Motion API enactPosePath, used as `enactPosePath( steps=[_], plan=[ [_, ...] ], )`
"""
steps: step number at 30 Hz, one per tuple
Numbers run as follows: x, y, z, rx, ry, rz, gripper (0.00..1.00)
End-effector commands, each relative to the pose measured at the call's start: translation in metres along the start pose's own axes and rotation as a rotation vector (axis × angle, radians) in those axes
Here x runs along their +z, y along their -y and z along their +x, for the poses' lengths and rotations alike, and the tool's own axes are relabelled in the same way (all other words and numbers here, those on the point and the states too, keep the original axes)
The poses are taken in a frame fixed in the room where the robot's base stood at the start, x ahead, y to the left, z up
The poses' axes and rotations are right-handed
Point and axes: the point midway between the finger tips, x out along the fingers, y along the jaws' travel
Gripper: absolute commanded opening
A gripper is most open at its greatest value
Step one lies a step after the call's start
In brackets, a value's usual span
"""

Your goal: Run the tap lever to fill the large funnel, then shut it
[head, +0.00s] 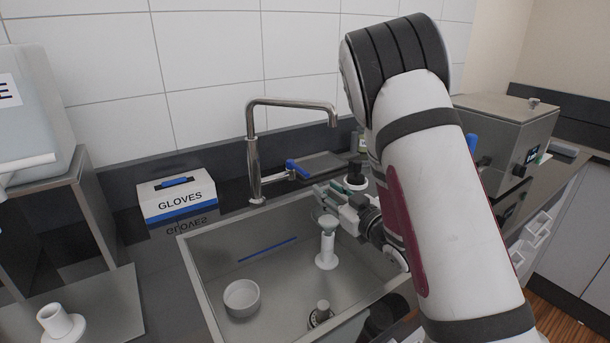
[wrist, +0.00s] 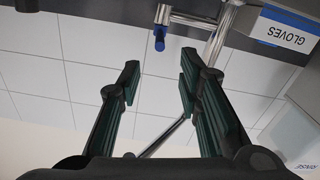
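The chrome tap (head: 254,150) stands at the back edge of the sink, its spout reaching right over the basin. Its blue-tipped lever (head: 297,169) sticks out to the right from the tap's lower body. In the wrist view the blue lever tip (wrist: 160,38) is beyond the fingertips, apart from them. My gripper (head: 325,194) is right of and nearer than the lever, over the sink; in the wrist view it is open and empty (wrist: 156,80). A white stemmed piece with a pale cup-like top (head: 327,248) stands in the sink below my gripper; I cannot tell whether it is the large funnel.
The sink (head: 206,275) also holds a white bowl (head: 241,297) and a blue strip. A gloves box (head: 177,196) sits left of the tap. A metal box (head: 508,135) stands right, behind my arm.

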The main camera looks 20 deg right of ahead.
Motion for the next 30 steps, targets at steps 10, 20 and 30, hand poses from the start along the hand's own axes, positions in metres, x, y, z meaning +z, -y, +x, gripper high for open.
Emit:
enactPosePath(
  steps=[10, 20, 30],
  plan=[
    [0.000, 0.001, 0.070, -0.003, -0.001, -0.002, 0.32],
    [0.000, 0.000, 0.108, 0.000, 0.001, -0.001, 0.32],
    [0.000, 0.000, 0.112, 0.001, 0.001, 0.000, 0.32]
  ],
)
